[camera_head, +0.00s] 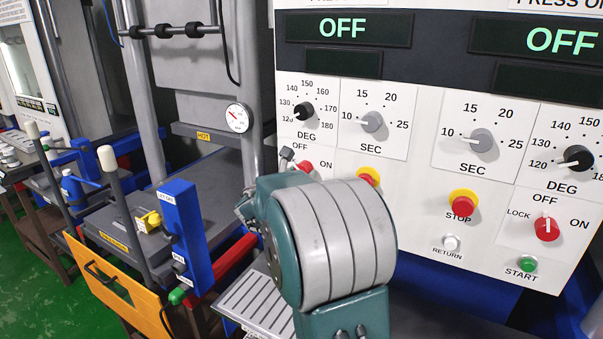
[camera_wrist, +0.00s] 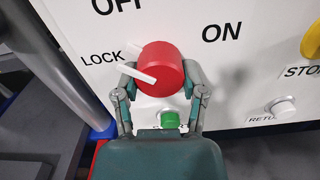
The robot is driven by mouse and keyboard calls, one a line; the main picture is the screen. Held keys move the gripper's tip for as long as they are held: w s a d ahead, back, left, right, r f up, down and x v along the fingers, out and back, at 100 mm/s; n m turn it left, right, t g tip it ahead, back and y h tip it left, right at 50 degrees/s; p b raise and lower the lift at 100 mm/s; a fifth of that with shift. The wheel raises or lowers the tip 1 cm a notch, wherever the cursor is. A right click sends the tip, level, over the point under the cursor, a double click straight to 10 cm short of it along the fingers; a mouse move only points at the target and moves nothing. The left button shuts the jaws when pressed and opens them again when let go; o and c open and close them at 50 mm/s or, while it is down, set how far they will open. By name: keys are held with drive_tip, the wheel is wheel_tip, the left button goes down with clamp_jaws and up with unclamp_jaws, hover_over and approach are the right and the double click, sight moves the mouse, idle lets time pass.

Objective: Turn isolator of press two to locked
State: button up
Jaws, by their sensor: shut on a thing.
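The red isolator knob (camera_wrist: 161,70) of the left-hand panel sits between my gripper's fingers in the wrist view. Its white pointer (camera_wrist: 137,73) points left, just below the LOCK label (camera_wrist: 103,57). OFF is above and ON is to the upper right. My gripper (camera_wrist: 160,82) is shut on this knob, one finger on each side. In the head view the knob (camera_head: 305,166) shows only in part; my wrist hides the panel below and most of my gripper. The panel's press name is cut off at the top. Its display (camera_head: 346,29) reads OFF.
A green start button (camera_wrist: 170,119) lies just below the knob, close to my fingers. A white return button (camera_wrist: 280,108) is to the right. The right-hand panel has its own red isolator (camera_head: 546,228), pointer toward OFF. A blue post (camera_head: 187,235) stands left of my wrist.

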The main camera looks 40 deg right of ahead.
drive_tip(key=n, duration=0.5)
drive_tip(key=shift+f+n, duration=0.3)
drive_tip(key=shift+n, duration=0.1)
idle(0.4)
drive_tip(key=o, duration=1.1)
drive_tip(key=shift+o, duration=0.2)
drive_tip(key=shift+r, duration=0.2)
drive_tip(key=shift+s+a, duration=0.1)
drive_tip(key=shift+a, duration=0.2)
drive_tip(key=v, duration=1.1)
drive_tip(key=shift+a, duration=0.2)
